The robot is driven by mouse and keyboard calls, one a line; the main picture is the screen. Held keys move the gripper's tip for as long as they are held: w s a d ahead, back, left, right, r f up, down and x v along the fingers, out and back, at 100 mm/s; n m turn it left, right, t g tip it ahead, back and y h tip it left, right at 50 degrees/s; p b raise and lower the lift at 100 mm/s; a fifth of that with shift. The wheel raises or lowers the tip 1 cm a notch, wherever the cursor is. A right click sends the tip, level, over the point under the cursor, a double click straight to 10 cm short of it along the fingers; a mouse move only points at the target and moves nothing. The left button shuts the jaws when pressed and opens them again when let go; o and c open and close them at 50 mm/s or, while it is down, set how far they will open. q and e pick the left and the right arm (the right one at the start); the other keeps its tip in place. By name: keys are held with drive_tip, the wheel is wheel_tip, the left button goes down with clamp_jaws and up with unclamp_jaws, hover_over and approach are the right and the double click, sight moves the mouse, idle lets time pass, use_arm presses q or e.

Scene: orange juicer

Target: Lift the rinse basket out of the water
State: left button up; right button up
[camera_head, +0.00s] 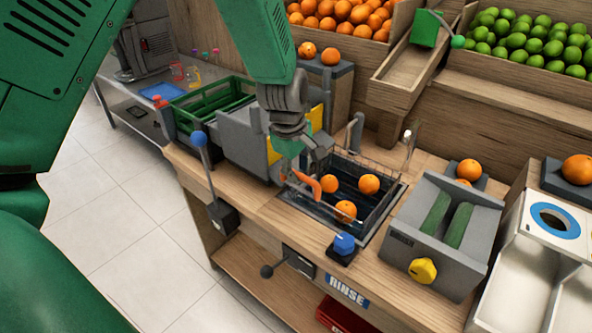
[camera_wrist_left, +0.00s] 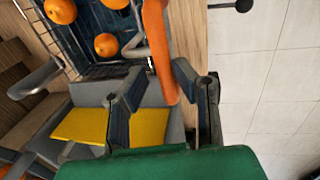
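The wire rinse basket (camera_head: 391,199) sits in the dark sink (camera_head: 398,203) and holds three oranges (camera_head: 369,184). Its orange handle (camera_head: 306,183) sticks up at the left side of the sink. The handle (camera_wrist_left: 159,45) runs down the middle of the left wrist view, with oranges (camera_wrist_left: 106,45) beside it. My left gripper (camera_head: 312,162) is close to the handle. In the left wrist view its fingers (camera_wrist_left: 160,78) are apart, and the lower end of the handle shows between them. I cannot tell whether they touch it. My right gripper is not in view.
A blue-knobbed lever (camera_head: 198,140) stands left of the sink, and a blue knob (camera_head: 344,243) is at its front. A faucet (camera_head: 407,138) is behind it. A grey machine with green rollers (camera_head: 436,212) stands at right. A green crate (camera_head: 212,103) is at left.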

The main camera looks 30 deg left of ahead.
use_arm(q)
drive_tip(key=shift+s+d+r, duration=0.2)
drive_tip(key=shift+d+r, duration=0.05)
drive_tip(key=shift+d, duration=0.15)
wheel_tip(320, 180, up, 12)
drive_tip(key=s, duration=0.2)
drive_tip(key=shift+s, duration=0.2)
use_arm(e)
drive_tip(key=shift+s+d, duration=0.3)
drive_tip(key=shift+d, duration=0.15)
use_arm(q)
drive_tip(key=shift+f, duration=0.1)
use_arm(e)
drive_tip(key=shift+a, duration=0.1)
use_arm(q)
drive_tip(key=shift+a+f, duration=0.1)
drive_tip(key=shift+a, duration=0.2)
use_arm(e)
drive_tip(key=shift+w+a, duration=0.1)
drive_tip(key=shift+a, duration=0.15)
